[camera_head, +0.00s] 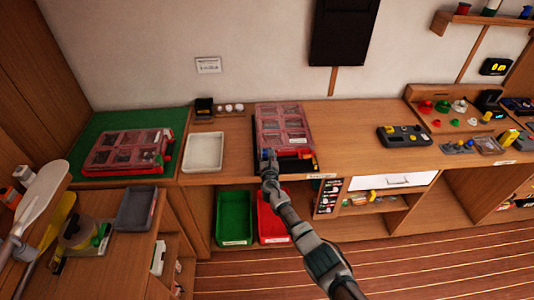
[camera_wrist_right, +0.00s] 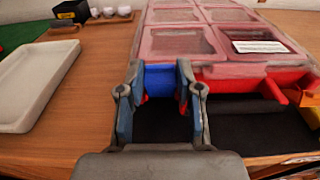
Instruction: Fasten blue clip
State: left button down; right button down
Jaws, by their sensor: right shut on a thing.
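A red organiser box (camera_head: 280,124) with a clear pinkish lid of several windows lies on the wooden bench; its lid (camera_wrist_right: 210,15) fills the top of the right wrist view. The blue clip (camera_wrist_right: 160,80) is at the box's front edge, left of an orange clip (camera_head: 308,154), also seen in the wrist view (camera_wrist_right: 300,95). My right gripper (camera_head: 267,156) reaches this front edge from below. Its fingers (camera_wrist_right: 160,95) are shut on the blue clip, one on each side. They hide parts of it, and I cannot tell whether it is latched.
A white tray (camera_head: 203,152) stands left of the box. A similar red box (camera_head: 128,152) lies on a green mat (camera_head: 165,122) further left. Green (camera_head: 234,217) and red (camera_head: 272,220) bins sit below the bench. A dark device (camera_head: 404,136) lies right, with clear bench between.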

jog(key=shift+r, duration=0.1)
jog(key=c, duration=0.8)
grip_release()
jog(key=shift+o, duration=0.2)
jog(key=shift+s+a+f, duration=0.15)
jog(key=shift+s+f, duration=0.05)
jog(key=shift+s, duration=0.35)
jog(key=s+r, duration=0.1)
jog(key=s, duration=0.9)
jog(key=shift+s+r, duration=0.15)
jog(key=shift+s, duration=0.2)
